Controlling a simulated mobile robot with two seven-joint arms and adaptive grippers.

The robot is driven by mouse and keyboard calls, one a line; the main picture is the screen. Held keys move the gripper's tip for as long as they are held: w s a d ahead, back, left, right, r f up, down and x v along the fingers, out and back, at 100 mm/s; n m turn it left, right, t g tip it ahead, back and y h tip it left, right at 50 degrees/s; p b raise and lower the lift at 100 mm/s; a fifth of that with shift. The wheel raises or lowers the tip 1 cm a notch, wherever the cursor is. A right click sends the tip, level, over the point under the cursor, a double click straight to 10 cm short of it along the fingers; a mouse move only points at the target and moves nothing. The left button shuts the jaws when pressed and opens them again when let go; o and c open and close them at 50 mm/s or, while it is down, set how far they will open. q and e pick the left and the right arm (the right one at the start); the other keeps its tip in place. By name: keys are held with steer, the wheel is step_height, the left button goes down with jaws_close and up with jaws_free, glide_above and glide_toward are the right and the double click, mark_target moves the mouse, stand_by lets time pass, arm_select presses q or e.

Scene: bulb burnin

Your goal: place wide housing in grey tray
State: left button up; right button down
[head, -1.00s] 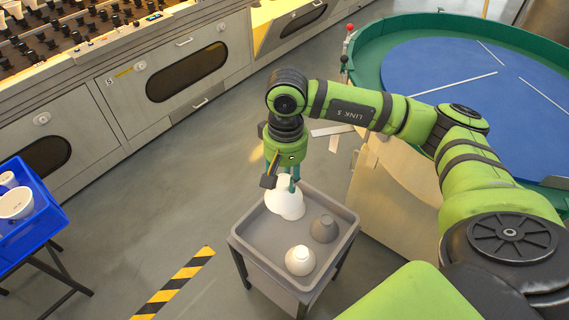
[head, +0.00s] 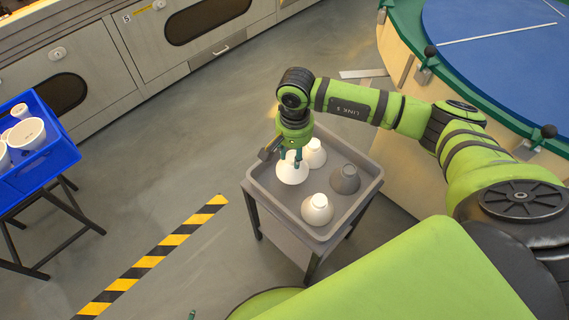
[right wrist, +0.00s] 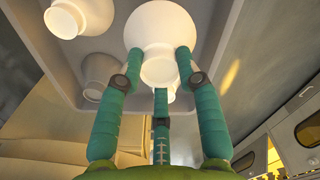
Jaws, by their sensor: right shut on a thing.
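My right gripper (head: 291,156) is shut on a white, round-bellied wide housing (head: 292,172). It holds the housing over the left part of the grey tray (head: 259,199); I cannot tell whether the housing touches the tray floor. In the right wrist view the three green fingers (right wrist: 160,75) close around the neck of the wide housing (right wrist: 162,25). The tray (right wrist: 50,50) shows behind it. My left gripper is not in view.
The tray also holds a white housing (head: 314,154) close beside the held one, a grey housing (head: 345,179) and a white housing (head: 317,209) at the front. A blue crate (head: 60,158) with white parts stands at left. A round green-rimmed table (head: 470,90) stands at right.

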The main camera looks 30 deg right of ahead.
mark_target(284, 164)
steer(key=shift+w+a+f, duration=0.1)
steer(key=shift+a+f, duration=0.3)
steer(key=shift+a, duration=0.25)
steer(key=shift+w+a+f, duration=0.1)
steer(key=shift+a+f, duration=0.3)
steer(key=shift+a, duration=0.2)
steer(key=shift+f, duration=1.95)
steer(key=shift+f+b, duration=0.25)
steer(key=shift+b, duration=0.05)
steer(key=c, duration=0.8)
jaws_free()
steer(key=shift+r, duration=0.1)
steer(key=shift+c, duration=0.2)
steer(key=shift+r, duration=0.1)
